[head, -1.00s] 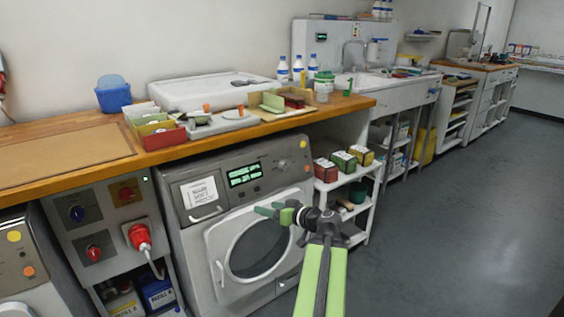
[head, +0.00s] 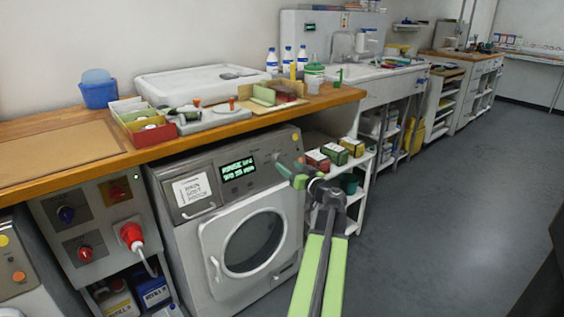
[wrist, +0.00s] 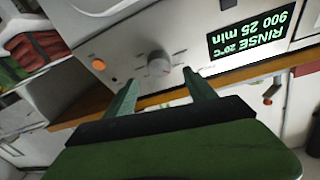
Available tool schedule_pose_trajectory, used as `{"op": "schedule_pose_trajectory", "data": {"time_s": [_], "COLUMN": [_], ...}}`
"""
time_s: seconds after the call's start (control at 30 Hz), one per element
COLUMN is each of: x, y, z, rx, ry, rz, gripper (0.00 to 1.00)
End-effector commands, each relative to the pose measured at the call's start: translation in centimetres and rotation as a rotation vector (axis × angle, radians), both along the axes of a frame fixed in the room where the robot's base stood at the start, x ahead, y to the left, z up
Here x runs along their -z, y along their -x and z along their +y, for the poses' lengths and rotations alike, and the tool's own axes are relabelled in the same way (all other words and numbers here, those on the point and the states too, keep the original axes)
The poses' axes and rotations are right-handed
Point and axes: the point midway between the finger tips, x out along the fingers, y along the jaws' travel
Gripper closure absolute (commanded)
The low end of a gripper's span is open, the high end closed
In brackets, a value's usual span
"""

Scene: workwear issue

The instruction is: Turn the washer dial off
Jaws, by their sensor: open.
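The washer (head: 183,258) stands under the wooden counter with its round door (head: 205,232) closed. Its lit display (head: 238,169) also shows upside down in the wrist view (wrist: 250,33), reading RINSE 20°C, 900, 25 min. The round grey dial (wrist: 158,65) is on the panel between the display and an orange button (wrist: 98,65). My gripper (head: 287,169) is at the panel's right part. In the wrist view its open, empty fingers (wrist: 160,80) point at the panel, one to each side below the dial. I cannot tell whether they touch it.
The wooden counter edge (head: 215,131) overhangs the washer. A white shelf unit (head: 357,192) with boxes stands just right of it. A grey socket panel (head: 98,228) with a red plug (head: 132,236) is on the left. The floor (head: 430,235) on the right is clear.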

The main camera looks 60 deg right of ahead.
Motion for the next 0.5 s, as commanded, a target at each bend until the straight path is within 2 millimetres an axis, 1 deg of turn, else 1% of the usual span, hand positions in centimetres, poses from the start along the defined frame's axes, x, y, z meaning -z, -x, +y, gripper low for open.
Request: {"op": "schedule_pose_trajectory", "data": {"time_s": [0.03,0.2,0.33,0.5], "x": [0.0,0.0,0.0,0.0], "y": [-1.3,-4.1,-5.1,-5.4], "z": [-0.8,-2.0,-2.5,-2.6], "rx": [-0.003,-0.002,0.0,0.001], "ry": [0.0,0.0,0.0,0.0], "rz": [0.0,0.0,0.0,0.0], "gripper": [0.36,0.36,0.36,0.36]}}
